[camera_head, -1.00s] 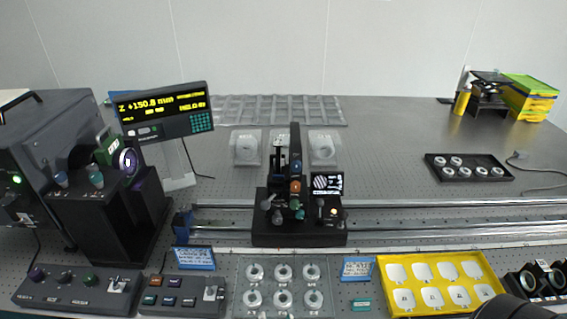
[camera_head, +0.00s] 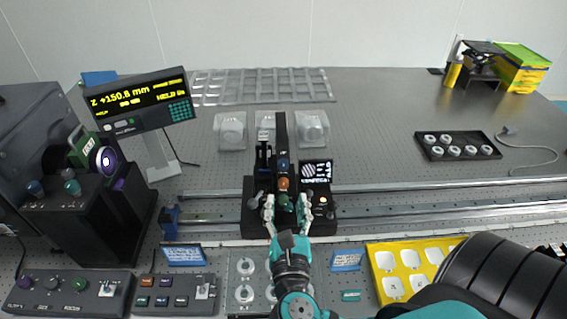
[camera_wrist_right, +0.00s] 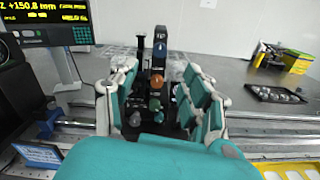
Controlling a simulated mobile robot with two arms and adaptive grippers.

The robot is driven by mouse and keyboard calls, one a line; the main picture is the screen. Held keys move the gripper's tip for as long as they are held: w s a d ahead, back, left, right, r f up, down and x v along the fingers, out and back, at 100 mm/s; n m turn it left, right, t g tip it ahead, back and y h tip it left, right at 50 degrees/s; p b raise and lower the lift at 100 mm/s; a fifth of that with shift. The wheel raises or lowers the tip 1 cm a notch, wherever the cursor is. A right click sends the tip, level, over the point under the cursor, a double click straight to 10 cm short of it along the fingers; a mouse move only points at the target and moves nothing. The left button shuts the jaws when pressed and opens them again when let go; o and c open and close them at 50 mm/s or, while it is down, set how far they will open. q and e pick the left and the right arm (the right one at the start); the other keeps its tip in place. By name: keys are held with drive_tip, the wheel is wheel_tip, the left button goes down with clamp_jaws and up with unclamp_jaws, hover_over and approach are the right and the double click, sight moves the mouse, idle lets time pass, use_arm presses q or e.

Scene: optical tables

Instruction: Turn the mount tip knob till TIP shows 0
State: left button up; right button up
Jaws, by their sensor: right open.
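The black mount (camera_head: 281,135) stands upright on a dark base on the rail, with blue, orange (camera_head: 283,184) and teal knobs stacked on its near side. The orange knob (camera_wrist_right: 155,82) also shows in the right wrist view. I cannot tell which knob is the tip knob. A small screen (camera_head: 316,171) beside the mount shows a striped disc; its text is too small to read, so no TIP value is legible. My right gripper (camera_head: 286,208) is open, its fingers on either side of the lower knobs; contact cannot be told. My left gripper is not in view.
A display (camera_head: 138,99) at left reads Z +150.8 mm. Metal rails (camera_head: 420,209) run across the table. Control boxes (camera_head: 70,294) and a yellow tray (camera_head: 378,262) lie along the front. A black tray (camera_head: 456,146) sits at right.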

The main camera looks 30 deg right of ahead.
sight(284, 167)
drive_tip(key=p+x, duration=0.2)
drive_tip(key=x, duration=0.8)
drive_tip(key=shift+p, duration=0.4)
drive_tip(key=shift+w+d+f, duration=0.1)
drive_tip(key=shift+w+d, duration=0.2)
drive_tip(key=shift+w, duration=0.15)
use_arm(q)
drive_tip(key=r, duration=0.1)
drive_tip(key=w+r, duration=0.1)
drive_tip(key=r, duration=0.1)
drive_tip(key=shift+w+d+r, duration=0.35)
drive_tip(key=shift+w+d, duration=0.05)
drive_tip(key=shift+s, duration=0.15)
use_arm(e)
drive_tip(key=shift+c, duration=0.7)
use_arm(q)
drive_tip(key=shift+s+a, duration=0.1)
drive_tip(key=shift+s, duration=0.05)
use_arm(e)
clamp_jaws()
